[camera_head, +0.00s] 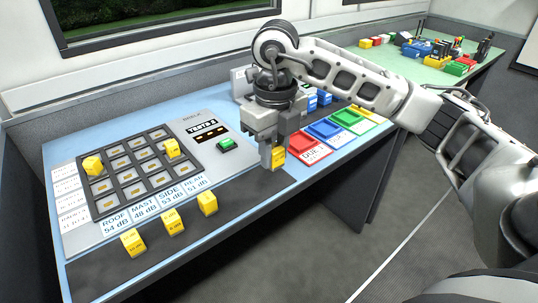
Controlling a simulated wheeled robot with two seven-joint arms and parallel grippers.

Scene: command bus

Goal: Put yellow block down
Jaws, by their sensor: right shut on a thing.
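My right gripper (273,158) is shut on a yellow block (279,157). It holds the block above the dark strip (240,195) at the table's front edge, right of the button panel; I cannot tell whether the block touches the strip. Three more yellow blocks stand on the strip to the left: one (132,243), one (172,222) and one (207,203). Two yellow blocks sit in the grid panel (112,215), one at its left (93,166) and one at its right (171,149). My left gripper is not in view.
Red (311,146), blue (323,127) and green (361,112) trays stand right of the gripper. A green button (226,143) lies behind it to the left. A green table (400,62) with small coloured objects stands at the back right. Several grid cells are empty.

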